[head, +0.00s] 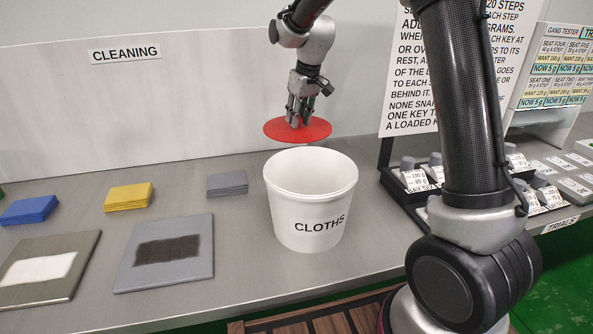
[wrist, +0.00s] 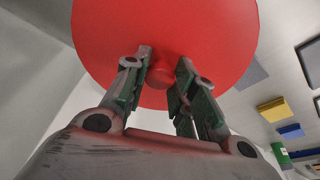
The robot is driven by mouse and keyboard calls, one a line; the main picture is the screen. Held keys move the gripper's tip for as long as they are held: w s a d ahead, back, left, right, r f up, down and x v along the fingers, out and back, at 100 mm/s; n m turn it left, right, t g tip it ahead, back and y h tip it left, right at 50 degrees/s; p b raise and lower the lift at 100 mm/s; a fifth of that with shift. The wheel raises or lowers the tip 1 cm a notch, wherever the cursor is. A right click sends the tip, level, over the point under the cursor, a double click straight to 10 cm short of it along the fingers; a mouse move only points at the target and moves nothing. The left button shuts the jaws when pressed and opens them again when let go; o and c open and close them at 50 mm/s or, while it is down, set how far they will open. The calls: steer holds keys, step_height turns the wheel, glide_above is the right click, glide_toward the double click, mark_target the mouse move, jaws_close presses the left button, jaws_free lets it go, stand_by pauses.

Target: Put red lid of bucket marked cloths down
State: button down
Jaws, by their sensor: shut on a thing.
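My gripper (head: 299,122) is shut on the knob of the red lid (head: 318,131) and holds it level in the air. In the wrist view the red lid (wrist: 205,30) fills the upper middle, with the gripper fingers (wrist: 160,80) on either side of its knob. The white bucket marked CLOTHS (head: 296,215) stands upright on the grey bench below the lid. Its top is open. The lid is above and slightly behind the bucket's rim, apart from it. The bucket's inside bottom is hidden.
Blue (head: 29,209), yellow (head: 128,196) and grey (head: 227,183) cloth stacks lie left of the bucket. Two boards, one with a white patch (head: 48,268) and one with a dark patch (head: 165,277), lie in front of them. Black racks (head: 390,183) with labelled keys stand right.

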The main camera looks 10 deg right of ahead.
step_height(320, 180, down, 13)
steer(key=shift+f, duration=0.1)
stand_by(0.5)
steer(key=shift+f, duration=0.3)
steer(key=shift+f, duration=0.1)
steer(key=c, duration=1.2)
jaws_free()
steer(key=shift+o, duration=0.2)
